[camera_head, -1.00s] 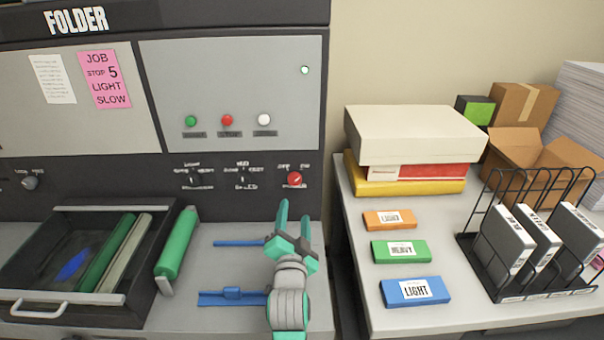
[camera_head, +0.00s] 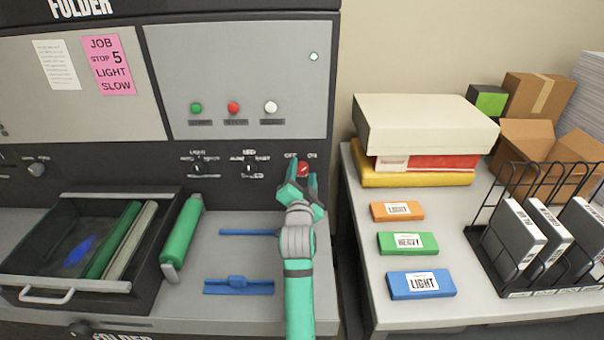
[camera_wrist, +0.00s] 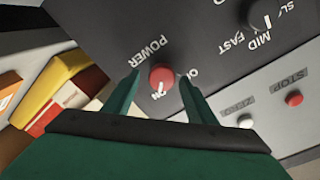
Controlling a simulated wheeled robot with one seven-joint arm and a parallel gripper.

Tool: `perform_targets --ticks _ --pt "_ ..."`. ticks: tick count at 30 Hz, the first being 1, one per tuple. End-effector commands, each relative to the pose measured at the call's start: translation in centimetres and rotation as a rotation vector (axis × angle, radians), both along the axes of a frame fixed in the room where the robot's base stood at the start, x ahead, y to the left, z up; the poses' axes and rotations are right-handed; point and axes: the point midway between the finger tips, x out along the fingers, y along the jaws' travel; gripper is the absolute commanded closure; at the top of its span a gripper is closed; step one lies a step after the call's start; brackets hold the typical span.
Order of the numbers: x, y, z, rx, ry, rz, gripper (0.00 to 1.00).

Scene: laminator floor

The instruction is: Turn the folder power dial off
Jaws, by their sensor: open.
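The red power dial (camera_head: 303,169) sits at the right end of the folder's dark control strip (camera_head: 140,182), between OFF and ON labels. In the wrist view the dial (camera_wrist: 162,77) shows a pale pointer line, with POWER and ON lettering around it. My gripper (camera_head: 304,182) is open in front of the dial. In the wrist view the gripper's two green fingers (camera_wrist: 157,88) stand on either side of the dial. I cannot tell whether they touch it.
Other dials (camera_head: 249,170) sit left on the strip. Green, red and white buttons (camera_head: 233,108) are above. An open black tray (camera_head: 30,255) and green roller (camera_head: 182,235) lie left. A side table (camera_head: 350,190) with boxes and a wire rack stands right.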

Motion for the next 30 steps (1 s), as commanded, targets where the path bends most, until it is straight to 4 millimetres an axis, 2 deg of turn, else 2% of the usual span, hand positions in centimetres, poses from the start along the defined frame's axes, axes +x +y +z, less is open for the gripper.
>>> perform_targets --ticks 8,9,14,16,17,18,19,30 --pt "0.2 0.1 0.0 0.000 0.000 0.001 0.49" --pt "0.2 0.0 0.0 0.000 0.000 0.000 0.51" --pt "0.2 -0.7 0.0 0.000 -0.001 -0.008 0.90" --pt "0.2 -0.9 0.1 0.000 -0.002 -0.011 0.90" --pt "0.2 1.3 0.2 -0.001 -0.003 0.007 0.90" --pt "0.2 0.1 0.2 0.000 -0.004 -0.004 0.90" --pt "0.2 -0.1 0.2 -0.002 -0.005 -0.005 0.90" --pt "0.1 -0.3 0.4 -0.113 -0.009 -0.006 0.90"
